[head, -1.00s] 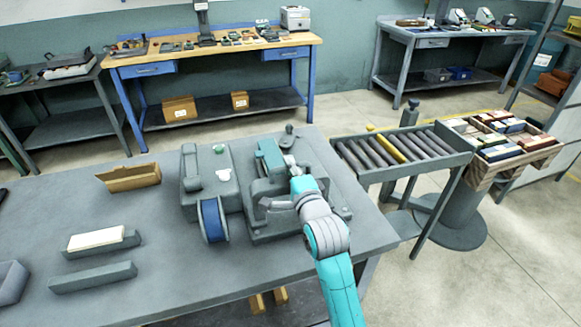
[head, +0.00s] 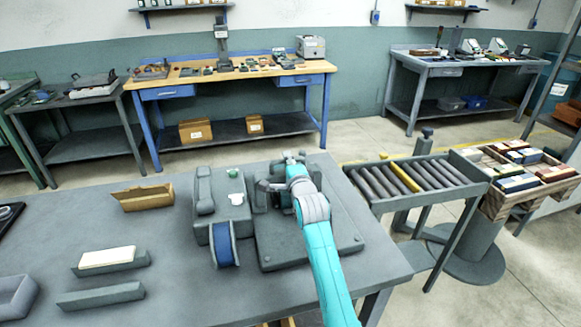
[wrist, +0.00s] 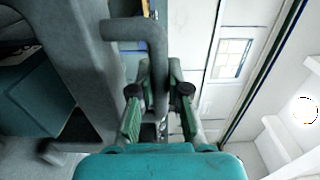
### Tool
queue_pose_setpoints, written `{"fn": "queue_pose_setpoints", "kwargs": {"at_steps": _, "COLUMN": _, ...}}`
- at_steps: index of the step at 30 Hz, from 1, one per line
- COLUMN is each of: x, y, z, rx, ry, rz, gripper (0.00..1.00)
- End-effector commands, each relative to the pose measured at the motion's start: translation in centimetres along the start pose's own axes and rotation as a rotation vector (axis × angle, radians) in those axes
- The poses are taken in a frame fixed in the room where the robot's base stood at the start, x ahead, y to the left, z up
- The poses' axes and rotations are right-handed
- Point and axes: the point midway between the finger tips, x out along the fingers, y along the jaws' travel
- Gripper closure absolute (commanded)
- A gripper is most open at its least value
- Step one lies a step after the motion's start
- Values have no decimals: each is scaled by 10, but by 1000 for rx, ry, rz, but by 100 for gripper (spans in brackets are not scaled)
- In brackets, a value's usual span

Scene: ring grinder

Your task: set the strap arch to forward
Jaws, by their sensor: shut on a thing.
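The strap arch (wrist: 155,62) is a grey bent bar in the wrist view. Its straight leg runs down between the two green fingers of my gripper (wrist: 158,118), which are shut on it. In the head view the arch (head: 266,185) stands raised over the flat grey base plate (head: 330,246) of the machine on the near table. My arm reaches in from the front right and hides part of the arch and the machine. The fingertips are hard to make out in the head view.
A grey unit with a blue wheel (head: 224,246) stands just left of the machine. An open brown box (head: 143,198) and a white block in a tray (head: 107,257) lie further left. A roller stand (head: 408,180) adjoins the table's right side.

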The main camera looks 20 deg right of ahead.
Motion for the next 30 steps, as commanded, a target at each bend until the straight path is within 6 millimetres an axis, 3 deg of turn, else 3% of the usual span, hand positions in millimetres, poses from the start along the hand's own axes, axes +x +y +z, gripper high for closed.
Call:
{"fn": "queue_pose_setpoints", "kwargs": {"at_steps": 11, "x": 4, "y": -1, "z": 0, "rx": 0, "ry": 0, "rz": -1, "gripper": 100}}
{"fn": "queue_pose_setpoints", "kwargs": {"at_steps": 12, "x": 3, "y": -1, "z": 0, "rx": 0, "ry": 0, "rz": -1, "gripper": 75}}
{"fn": "queue_pose_setpoints", "kwargs": {"at_steps": 13, "x": 3, "y": -1, "z": 0, "rx": 0, "ry": 0, "rz": -1, "gripper": 73}}
{"fn": "queue_pose_setpoints", "kwargs": {"at_steps": 23, "x": 1, "y": -1, "z": 0, "rx": 0, "ry": 0, "rz": -1, "gripper": 73}}
{"fn": "queue_pose_setpoints", "kwargs": {"at_steps": 30, "x": -27, "y": 0, "z": 0, "rx": 0, "ry": 0, "rz": -1, "gripper": 73}}
